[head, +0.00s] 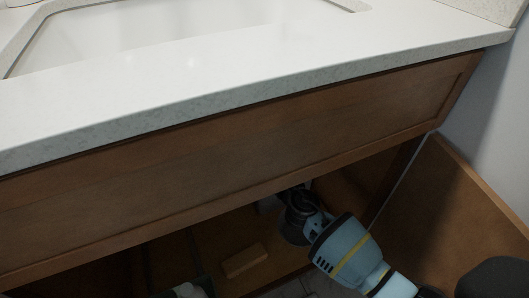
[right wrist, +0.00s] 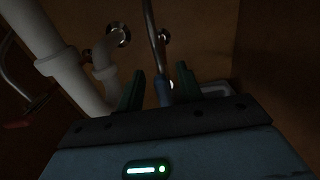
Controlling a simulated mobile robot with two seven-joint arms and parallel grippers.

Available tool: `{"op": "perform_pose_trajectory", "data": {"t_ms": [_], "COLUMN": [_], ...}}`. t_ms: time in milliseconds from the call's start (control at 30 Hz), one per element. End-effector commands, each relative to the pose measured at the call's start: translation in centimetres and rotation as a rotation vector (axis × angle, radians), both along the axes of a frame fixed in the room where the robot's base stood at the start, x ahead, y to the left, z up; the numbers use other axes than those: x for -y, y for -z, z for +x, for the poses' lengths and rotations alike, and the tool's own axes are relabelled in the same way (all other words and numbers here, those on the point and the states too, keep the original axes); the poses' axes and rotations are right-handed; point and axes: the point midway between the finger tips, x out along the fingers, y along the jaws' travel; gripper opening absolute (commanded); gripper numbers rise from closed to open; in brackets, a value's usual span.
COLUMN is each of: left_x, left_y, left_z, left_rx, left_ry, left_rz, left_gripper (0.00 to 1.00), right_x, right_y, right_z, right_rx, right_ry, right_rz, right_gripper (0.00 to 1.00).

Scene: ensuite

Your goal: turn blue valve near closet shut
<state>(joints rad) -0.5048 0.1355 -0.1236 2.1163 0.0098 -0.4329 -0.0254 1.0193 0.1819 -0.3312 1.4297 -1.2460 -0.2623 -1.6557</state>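The blue valve handle (right wrist: 164,92) shows in the right wrist view at the lower end of a thin metal pipe (right wrist: 154,35). My right gripper (right wrist: 160,88) has its two dark fingers apart, one on each side of the blue handle. The handle is closer to the right finger; I cannot tell whether they touch. In the head view my right arm reaches in from the lower right, and my right gripper (head: 301,208) is inside the dark cabinet under the sink. The valve is not visible there. My left gripper is in neither view.
White drain pipes (right wrist: 70,75) stand left of the gripper, with a red handle (right wrist: 17,124) further left. The countertop (head: 230,95) and wooden front panel (head: 230,165) are above the arm. An open door (head: 460,210) stands at right. A wooden block (head: 245,261) lies inside the cabinet.

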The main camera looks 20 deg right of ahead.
Motion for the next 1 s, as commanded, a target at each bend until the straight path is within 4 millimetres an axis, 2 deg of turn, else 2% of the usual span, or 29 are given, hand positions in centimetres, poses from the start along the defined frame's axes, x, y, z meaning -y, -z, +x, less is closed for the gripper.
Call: {"op": "perform_pose_trajectory", "data": {"t_ms": [367, 667, 1000], "left_x": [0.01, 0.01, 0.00], "left_y": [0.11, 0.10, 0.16], "left_z": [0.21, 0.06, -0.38], "left_rx": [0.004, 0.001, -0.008], "left_ry": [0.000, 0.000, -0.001], "left_rz": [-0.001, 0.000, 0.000], "left_gripper": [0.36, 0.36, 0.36], "right_x": [-0.03, -0.03, 0.08], "right_y": [-0.04, -0.02, 0.02], "right_z": [0.66, 0.64, 0.62], "right_rx": [0.000, 0.000, -0.001], "right_ry": [0.000, 0.000, 0.000], "right_rz": [0.001, 0.000, 0.032], "right_gripper": [0.36, 0.00, 0.00]}}
